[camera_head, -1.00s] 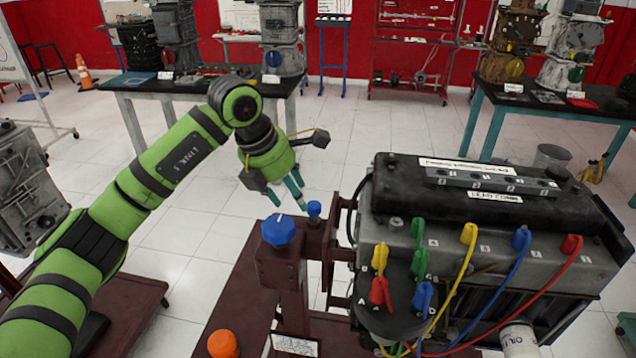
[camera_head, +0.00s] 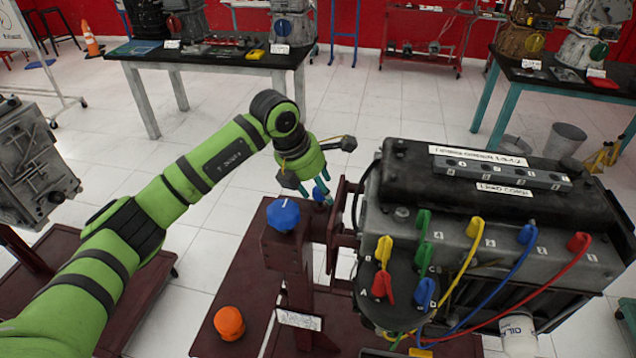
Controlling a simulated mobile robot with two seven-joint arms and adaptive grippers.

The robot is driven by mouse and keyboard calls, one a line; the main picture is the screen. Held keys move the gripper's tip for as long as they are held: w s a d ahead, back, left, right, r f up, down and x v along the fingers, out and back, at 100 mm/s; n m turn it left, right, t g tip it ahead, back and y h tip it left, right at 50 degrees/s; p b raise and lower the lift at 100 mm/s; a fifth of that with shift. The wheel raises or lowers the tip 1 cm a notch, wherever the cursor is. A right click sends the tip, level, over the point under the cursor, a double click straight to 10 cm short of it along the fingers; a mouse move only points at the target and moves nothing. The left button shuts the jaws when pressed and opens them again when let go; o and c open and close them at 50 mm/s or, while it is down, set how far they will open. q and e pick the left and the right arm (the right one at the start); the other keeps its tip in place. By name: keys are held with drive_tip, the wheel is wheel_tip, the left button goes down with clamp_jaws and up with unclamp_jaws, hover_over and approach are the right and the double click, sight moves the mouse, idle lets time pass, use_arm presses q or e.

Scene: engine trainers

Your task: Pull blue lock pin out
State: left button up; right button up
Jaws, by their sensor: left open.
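A larger blue knob (camera_head: 283,214) sits on the stand left of the pin. My right gripper does not show.
The engine (camera_head: 490,215) with coloured leads fills the right side, close to the gripper. An orange knob (camera_head: 229,323) sits low on the dark red base. Another engine trainer (camera_head: 30,160) stands at the left edge.

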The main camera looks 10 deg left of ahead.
sight(318, 189)
use_arm(q)
drive_tip(key=shift+s+r, duration=0.1)
clamp_jaws()
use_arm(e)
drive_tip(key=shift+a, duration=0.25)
use_arm(q)
drive_tip(key=shift+r+p, duration=0.5)
drive_tip(key=shift+r, duration=1.85)
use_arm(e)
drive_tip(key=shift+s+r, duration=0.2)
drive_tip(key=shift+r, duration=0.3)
use_arm(q)
unclamp_jaws()
drive_tip(key=shift+d, duration=0.15)
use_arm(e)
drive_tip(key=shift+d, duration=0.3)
